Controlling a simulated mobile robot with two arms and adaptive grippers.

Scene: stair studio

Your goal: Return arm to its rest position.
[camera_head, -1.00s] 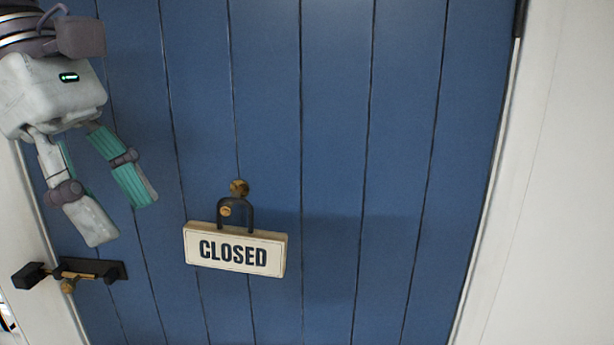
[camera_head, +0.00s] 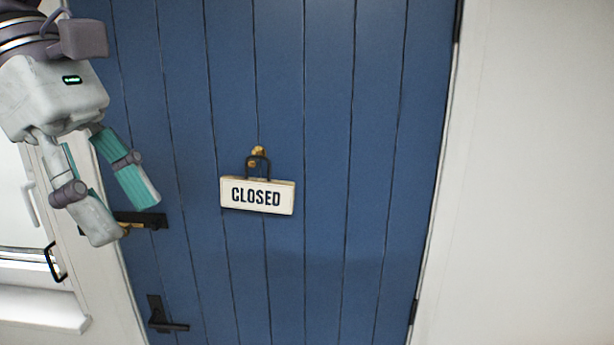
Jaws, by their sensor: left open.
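My left gripper (camera_head: 128,220) is at the upper left of the head view. Its two fingers, with teal inner pads, are apart and nothing is between them. It hangs in front of the left edge of a blue plank door (camera_head: 320,110). A white sign reading "CLOSED" (camera_head: 257,196) hangs by a dark loop from a brass knob (camera_head: 258,152) on the door, to the right of the gripper and apart from it. My right gripper does not show.
A dark latch with brass (camera_head: 148,220) sits on the door's left edge, partly behind my left gripper. A black lever handle (camera_head: 168,318) is lower down. White wall (camera_head: 530,180) lies to the right. A white ledge and black handle (camera_head: 54,262) are at the left.

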